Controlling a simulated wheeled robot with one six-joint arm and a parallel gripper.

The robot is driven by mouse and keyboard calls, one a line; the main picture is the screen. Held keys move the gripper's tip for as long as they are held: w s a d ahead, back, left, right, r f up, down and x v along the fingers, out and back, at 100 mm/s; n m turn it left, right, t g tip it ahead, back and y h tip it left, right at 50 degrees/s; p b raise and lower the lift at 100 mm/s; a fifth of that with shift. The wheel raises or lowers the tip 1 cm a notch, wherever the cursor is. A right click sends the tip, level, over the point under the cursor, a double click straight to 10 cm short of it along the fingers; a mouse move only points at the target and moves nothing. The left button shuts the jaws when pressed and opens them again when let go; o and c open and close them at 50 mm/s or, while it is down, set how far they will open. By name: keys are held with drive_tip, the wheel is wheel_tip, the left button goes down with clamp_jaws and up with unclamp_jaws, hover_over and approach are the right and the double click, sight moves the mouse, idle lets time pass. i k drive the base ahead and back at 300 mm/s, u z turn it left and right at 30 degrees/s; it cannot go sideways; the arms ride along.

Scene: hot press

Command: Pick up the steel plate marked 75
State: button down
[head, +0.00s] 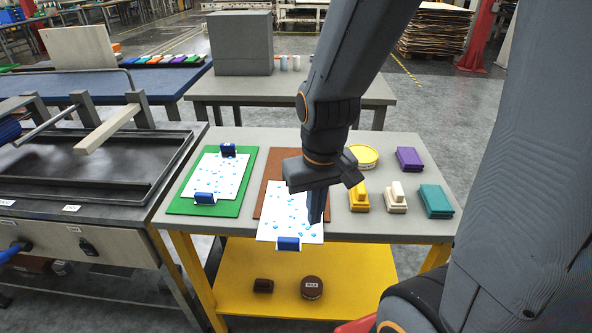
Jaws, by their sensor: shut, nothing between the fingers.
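I cannot make out a steel plate with the number 75 anywhere in the head view. The small labels on the press front are too small to read. My gripper (316,218) points down over the right-hand white sheet (285,222), which has blue spots and lies on a brown board (272,190). The gripper is shut with nothing in it. Whether its tips touch the sheet I cannot tell. My arm hides part of the brown board and the table behind it.
A green board (242,203) with a clipped sheet lies left on the grey table (350,228). Irons or blocks, such as the teal block (436,200), stand right. The dark press (75,165) is left; a yellow shelf (345,275) is below, holding a round tin (312,288).

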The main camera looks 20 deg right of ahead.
sight(293, 205)
drive_tip(key=u, duration=1.7)
drive_tip(key=i, duration=0.95)
drive_tip(key=z, duration=2)
